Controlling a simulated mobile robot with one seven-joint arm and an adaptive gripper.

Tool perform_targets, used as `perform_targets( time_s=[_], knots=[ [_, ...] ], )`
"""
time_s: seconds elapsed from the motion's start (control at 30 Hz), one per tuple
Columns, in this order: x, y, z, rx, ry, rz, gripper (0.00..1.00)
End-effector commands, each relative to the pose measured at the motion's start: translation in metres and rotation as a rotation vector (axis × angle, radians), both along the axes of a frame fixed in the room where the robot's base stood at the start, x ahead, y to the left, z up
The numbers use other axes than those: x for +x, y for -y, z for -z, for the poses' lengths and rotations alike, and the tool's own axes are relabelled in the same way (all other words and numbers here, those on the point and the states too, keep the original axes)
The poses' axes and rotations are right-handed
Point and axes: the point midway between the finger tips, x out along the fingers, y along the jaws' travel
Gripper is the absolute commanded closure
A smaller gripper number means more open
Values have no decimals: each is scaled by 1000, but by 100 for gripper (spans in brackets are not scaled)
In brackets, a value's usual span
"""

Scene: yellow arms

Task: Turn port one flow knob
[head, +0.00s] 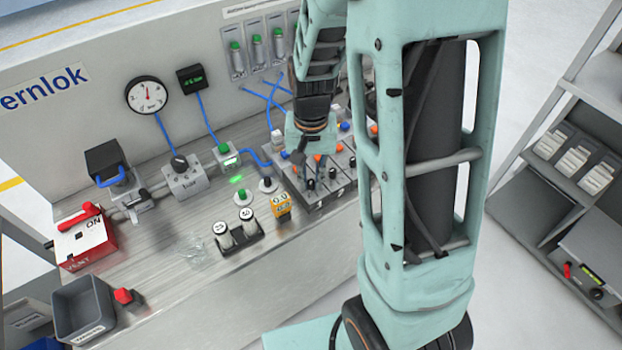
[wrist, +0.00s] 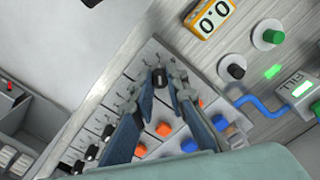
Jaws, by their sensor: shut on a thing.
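My gripper (wrist: 160,82) has its two dark fingers closed around a black knob (wrist: 158,77) on the grey valve manifold (wrist: 125,62). This knob is at the end of the row nearest the yellow timer. In the head view my gripper (head: 304,170) points down at the near left end of the manifold, and my arm hides part of it. Further black knobs (wrist: 108,132) run along the row to the lower left in the wrist view. I cannot read any port labels.
Orange and blue fittings (wrist: 163,129) sit beside the fingers. The yellow timer (head: 281,205), a stand with two white-topped vials (head: 237,235) and a green button (head: 243,196) stand left of the manifold. Blue tubing (head: 256,157) runs behind. A red vent box (head: 85,241) is far left.

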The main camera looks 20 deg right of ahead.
Motion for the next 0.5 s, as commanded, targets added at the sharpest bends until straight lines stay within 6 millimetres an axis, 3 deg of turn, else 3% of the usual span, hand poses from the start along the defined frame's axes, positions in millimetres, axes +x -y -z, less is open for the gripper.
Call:
perform_targets(
  time_s=[0.47, 0.5],
  knots=[
    [0, 0, -1, 0, 1, -15, 100],
    [0, 0, -1, 0, 1, -15, 83]
  ],
)
